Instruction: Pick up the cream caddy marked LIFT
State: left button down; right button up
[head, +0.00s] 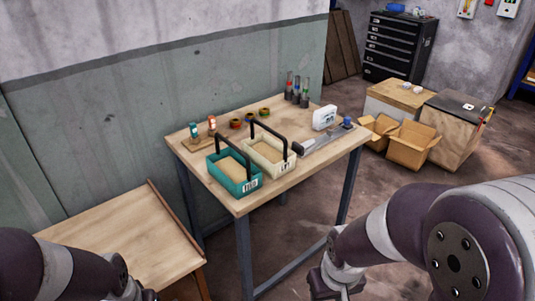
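The cream caddy (279,168) stands upright on the wooden workbench (305,163), with a black handle arched over it and a small dark label on its near end, too small to read clearly. A teal caddy (224,174) with a similar black handle stands close to its left. My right gripper (328,290) is low at the bottom edge, in front of the bench and well apart from the cream caddy. My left gripper (145,294) is partly cut off at the bottom left, also far from it. The finger openings of both grippers are not clear.
Right of the cream caddy lie a grey metal tool (327,140) and a white device (324,118). Behind it are several dark rings (250,117) and bottles (297,92). A lower wooden table (130,240) is at left; cardboard boxes (413,147) stand on the floor at right.

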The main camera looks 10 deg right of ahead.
aim_at(275, 159)
jog(key=i+l, duration=1.2)
jog(key=l, duration=0.15)
